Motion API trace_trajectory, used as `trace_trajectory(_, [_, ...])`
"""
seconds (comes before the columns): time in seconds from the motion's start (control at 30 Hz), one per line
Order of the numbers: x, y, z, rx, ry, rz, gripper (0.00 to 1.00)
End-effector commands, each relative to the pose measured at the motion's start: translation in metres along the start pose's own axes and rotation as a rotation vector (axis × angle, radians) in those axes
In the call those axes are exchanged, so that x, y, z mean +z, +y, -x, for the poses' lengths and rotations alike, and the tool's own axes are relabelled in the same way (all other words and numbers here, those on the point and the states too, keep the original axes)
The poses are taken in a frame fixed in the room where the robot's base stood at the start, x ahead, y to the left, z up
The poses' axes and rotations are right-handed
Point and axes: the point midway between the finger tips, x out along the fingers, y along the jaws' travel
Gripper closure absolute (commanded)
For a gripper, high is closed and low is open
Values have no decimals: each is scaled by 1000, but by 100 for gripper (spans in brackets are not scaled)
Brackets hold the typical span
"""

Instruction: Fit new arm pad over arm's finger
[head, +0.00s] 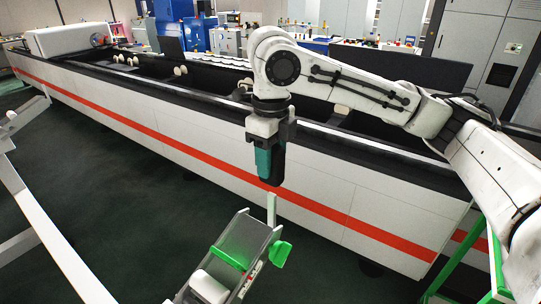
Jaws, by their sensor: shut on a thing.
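My gripper (272,140) points straight down in the middle of the head view, in front of the long white machine. It is shut on a teal and black piece (264,163), which hangs upright below the jaws; I cannot tell for sure that this is the new arm pad. Below it, a pale upright finger (271,208) rises at the end of a grey sloping arm (258,235). The held piece's lower end is above the finger and appears apart from it. The arm carries green parts (281,252) and a white block (209,286).
The long white machine (180,125) with an orange stripe and black top runs behind my gripper. White rack bars (40,225) stand at the left. A green frame (460,265) stands at the lower right. Dark green floor (120,210) is open between the machine and the rack.

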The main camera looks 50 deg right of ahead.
Motion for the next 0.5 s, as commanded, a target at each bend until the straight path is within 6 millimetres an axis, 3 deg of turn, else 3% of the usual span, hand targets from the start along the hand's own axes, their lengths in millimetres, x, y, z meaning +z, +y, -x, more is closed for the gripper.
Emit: trace_trajectory(0.5, [0, 0, -40, 2, 0, 1, 91])
